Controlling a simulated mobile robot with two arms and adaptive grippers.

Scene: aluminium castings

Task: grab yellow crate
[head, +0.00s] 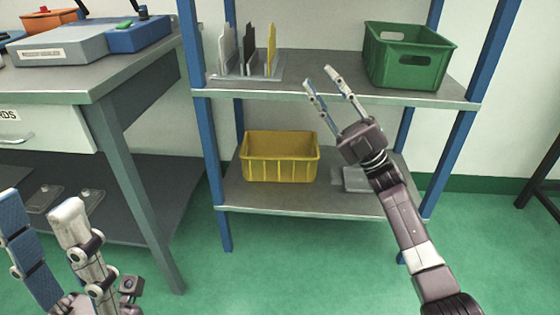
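The yellow crate (280,168) sits upright on the lower shelf of the blue-post rack, towards its left side. Its top is open and its inside looks empty from here. My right gripper (320,76) is open and empty. In the picture it lies in front of the upper shelf's front edge, above and right of the yellow crate, apart from it. My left gripper (36,208) is at the lower left, its fingers spread apart with nothing between them, far from the crate.
A green crate (405,72) stands on the upper shelf (300,88) at right. A grey holder with upright plates (247,62) stands at left. A flat grey object (357,180) lies right of the yellow crate. A workbench (130,72) stands left of the rack. Green floor is clear in front.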

